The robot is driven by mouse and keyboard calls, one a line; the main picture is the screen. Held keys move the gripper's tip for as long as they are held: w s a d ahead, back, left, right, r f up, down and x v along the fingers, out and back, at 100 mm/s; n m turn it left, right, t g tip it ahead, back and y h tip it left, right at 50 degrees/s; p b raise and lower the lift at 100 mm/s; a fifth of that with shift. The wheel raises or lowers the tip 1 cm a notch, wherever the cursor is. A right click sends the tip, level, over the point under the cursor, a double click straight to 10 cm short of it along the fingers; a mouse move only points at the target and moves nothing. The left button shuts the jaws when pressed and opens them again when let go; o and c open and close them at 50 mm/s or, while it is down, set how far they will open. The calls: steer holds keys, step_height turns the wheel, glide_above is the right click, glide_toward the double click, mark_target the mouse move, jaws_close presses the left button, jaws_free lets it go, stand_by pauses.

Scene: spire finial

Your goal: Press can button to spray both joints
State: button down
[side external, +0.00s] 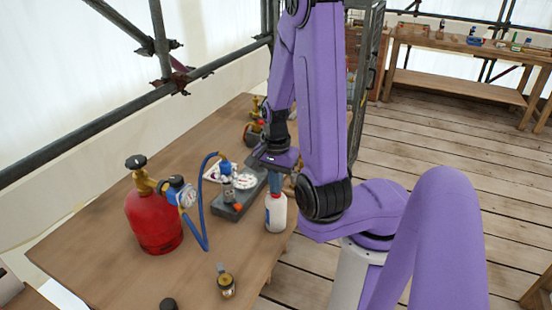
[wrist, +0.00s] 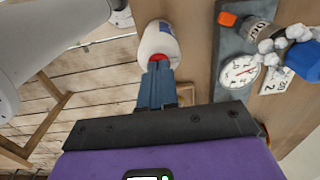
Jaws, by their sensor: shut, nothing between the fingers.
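A white spray can (side external: 276,213) with a blue label stands upright near the table's front edge. It also shows in the wrist view (wrist: 158,40), with its red button (wrist: 157,58) at the top. My gripper (side external: 275,190) is shut and empty, pointing down over the can. In the wrist view its blue-grey fingertips (wrist: 157,70) are at the red button and partly hide it; I cannot tell whether they press it. A metal fitting (wrist: 262,35) with a blue end lies on a dark base, with white foam-like lumps (wrist: 285,45) around it.
A red gas cylinder (side external: 153,222) with a blue gauge regulator stands at left, with a blue hose (side external: 204,220) running to the fitting. A dark base plate (side external: 228,213) carries a round white dial (wrist: 240,72). A small brass piece (side external: 226,286) lies in front.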

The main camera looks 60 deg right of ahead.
step_height(320, 180, up, 14)
steer(key=shift+f, duration=0.25)
stand_by(0.3)
steer(key=w+a+f+n, duration=0.2)
steer(key=w+a+n, duration=0.4)
steer(key=n, duration=0.6)
steer(key=s+a+f+n, duration=0.1)
steer(key=s+a+n, duration=0.1)
steer(key=s+n, duration=0.5)
steer(key=s+a+n, duration=0.3)
steer(key=s+n, duration=0.5)
steer(key=n, duration=0.3)
steer(key=shift+f+n, duration=0.3)
steer(key=shift+f, duration=0.1)
stand_by(3.4)
